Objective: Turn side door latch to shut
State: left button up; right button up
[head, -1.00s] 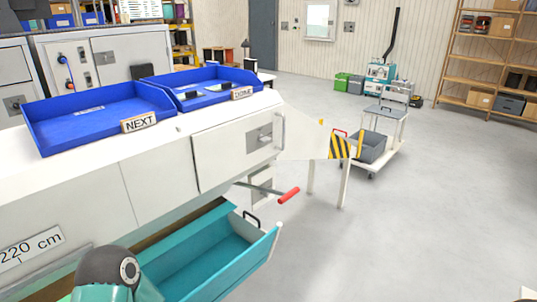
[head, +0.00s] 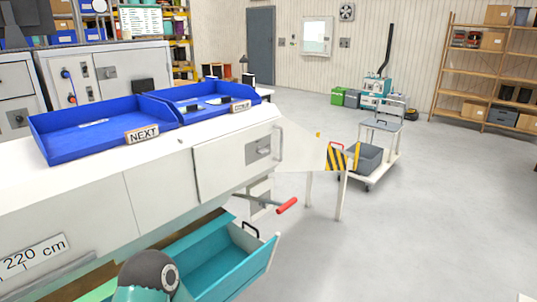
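A white side door (head: 228,165) is on the long white machine cabinet, towards its right end. Its grey latch (head: 262,148) is a small square plate with a short handle near the door's right edge; the handle's exact angle is too small to tell. A dark gap shows along the door's left edge, and I cannot tell whether the door sits fully flush. Neither of my grippers is in view. Only a grey and teal joint of my arm (head: 150,275) shows at the bottom left, well below the latch.
Blue trays (head: 75,145) lie on the cabinet top. A red-handled lever (head: 287,205) sticks out below the door, above an open teal drawer (head: 215,262). A yellow-black striped guard (head: 336,157) and a trolley (head: 380,150) stand right. The floor at right is clear.

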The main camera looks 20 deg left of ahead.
aim_at(260, 150)
jog(key=z, duration=0.05)
jog(key=i, duration=1)
jog(key=u, duration=0.05)
